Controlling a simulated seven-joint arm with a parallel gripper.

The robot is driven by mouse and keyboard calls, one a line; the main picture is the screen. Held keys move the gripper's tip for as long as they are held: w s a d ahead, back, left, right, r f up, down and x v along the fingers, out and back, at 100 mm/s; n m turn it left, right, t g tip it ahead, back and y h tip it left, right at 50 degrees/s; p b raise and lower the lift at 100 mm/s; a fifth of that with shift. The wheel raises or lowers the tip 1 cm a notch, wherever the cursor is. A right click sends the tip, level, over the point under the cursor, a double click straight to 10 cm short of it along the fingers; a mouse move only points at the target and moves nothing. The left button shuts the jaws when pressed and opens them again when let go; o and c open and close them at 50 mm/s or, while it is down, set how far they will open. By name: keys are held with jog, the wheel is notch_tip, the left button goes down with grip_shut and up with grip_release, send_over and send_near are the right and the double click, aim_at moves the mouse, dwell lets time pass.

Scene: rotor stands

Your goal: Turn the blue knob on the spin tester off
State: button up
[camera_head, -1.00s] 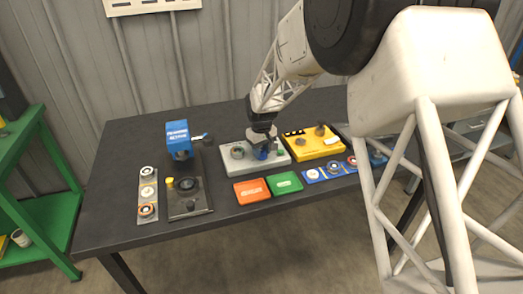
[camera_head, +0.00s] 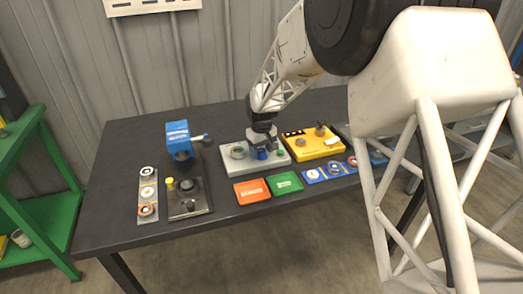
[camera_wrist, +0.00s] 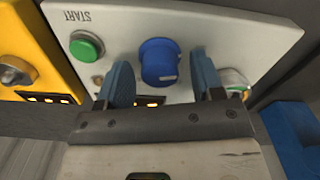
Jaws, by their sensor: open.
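The spin tester is a light grey box (camera_head: 229,168) at the middle of the dark table. Its blue knob (camera_wrist: 159,62) shows in the wrist view with a pale mark low on its right side. The knob also shows in the head view (camera_head: 262,154), just below my gripper. My gripper (camera_wrist: 160,80) is open, with one blue finger on each side of the knob and gaps between. Whether either finger touches the knob I cannot tell. A green START button (camera_wrist: 87,46) sits left of the knob in the wrist view.
A yellow box (camera_head: 318,150) with knobs stands close on the right. Orange (camera_head: 252,190) and green (camera_head: 285,182) trays lie in front. A blue-topped press (camera_head: 178,137) stands left. Lit indicators (camera_wrist: 151,103) show beside the knob. Bare table lies at the back left.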

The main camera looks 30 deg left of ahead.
aim_at(262, 150)
jog(key=shift+r, duration=3.9)
